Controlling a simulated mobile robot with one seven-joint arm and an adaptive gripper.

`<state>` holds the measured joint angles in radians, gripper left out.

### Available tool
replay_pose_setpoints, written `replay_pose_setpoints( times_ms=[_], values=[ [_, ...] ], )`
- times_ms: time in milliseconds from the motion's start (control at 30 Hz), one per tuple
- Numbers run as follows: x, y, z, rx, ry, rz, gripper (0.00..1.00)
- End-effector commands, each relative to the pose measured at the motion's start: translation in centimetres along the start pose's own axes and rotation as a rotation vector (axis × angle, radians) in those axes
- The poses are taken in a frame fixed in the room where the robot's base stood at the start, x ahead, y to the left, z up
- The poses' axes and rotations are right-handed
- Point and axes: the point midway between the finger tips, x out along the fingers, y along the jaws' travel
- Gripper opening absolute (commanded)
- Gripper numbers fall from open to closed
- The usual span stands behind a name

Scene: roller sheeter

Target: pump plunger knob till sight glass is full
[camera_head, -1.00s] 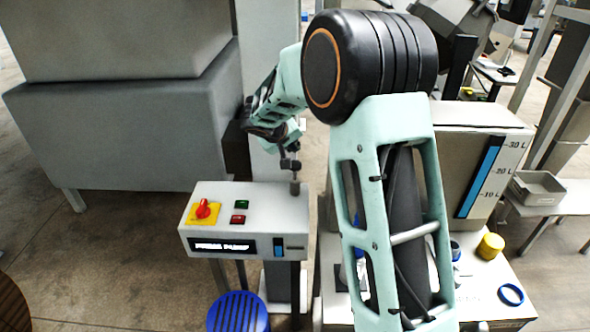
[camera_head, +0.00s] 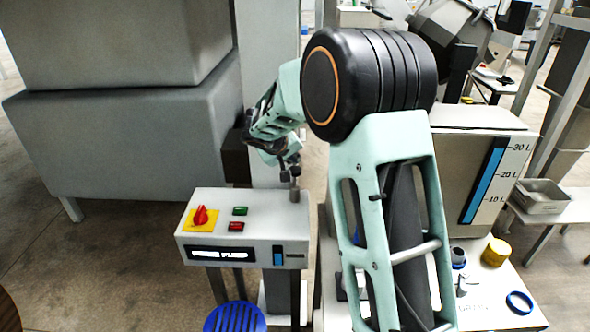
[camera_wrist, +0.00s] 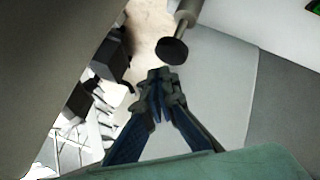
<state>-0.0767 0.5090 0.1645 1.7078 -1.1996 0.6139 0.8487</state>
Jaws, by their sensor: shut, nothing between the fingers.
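The prime pump box (camera_head: 225,222) stands left of my arm in the head view. A grey plunger barrel (camera_head: 294,195) rises from its right rear top. The black plunger knob (camera_wrist: 172,50) on a grey rod shows in the wrist view. My gripper (camera_wrist: 160,78) is shut and empty, with a small gap between its tips and the knob. In the head view my gripper (camera_head: 289,172) is just above the barrel, and the knob is hard to tell from the fingers. The sight glass (camera_head: 278,255), a small window on the box front, shows blue; its exact level is too small to read.
The box top has a red rotary switch (camera_head: 200,215), a green button (camera_head: 240,211) and a red button (camera_head: 236,227). A large grey cabinet (camera_head: 130,130) stands behind left. A tank with a blue litre gauge (camera_head: 484,185) and a white table with a yellow cap (camera_head: 496,252) are right.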

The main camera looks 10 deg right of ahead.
Motion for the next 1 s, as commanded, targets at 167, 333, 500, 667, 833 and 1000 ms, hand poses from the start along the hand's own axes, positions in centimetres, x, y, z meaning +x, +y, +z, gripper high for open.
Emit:
replay_pose_setpoints(
  times_ms=[167,333,500,667,833,1000],
  values=[
    [0.00,-0.01,0.01,0.000,0.000,0.000,0.00],
    [0.01,-0.01,0.01,0.000,0.000,0.000,0.00],
    [0.01,-0.01,0.01,0.000,0.000,0.000,0.00],
    [0.01,-0.01,0.01,0.000,0.000,0.000,0.00],
    [0.21,-0.15,0.15,0.000,0.000,0.000,0.00],
    [0.58,-0.43,0.41,0.001,0.000,0.000,0.00]
  ],
)
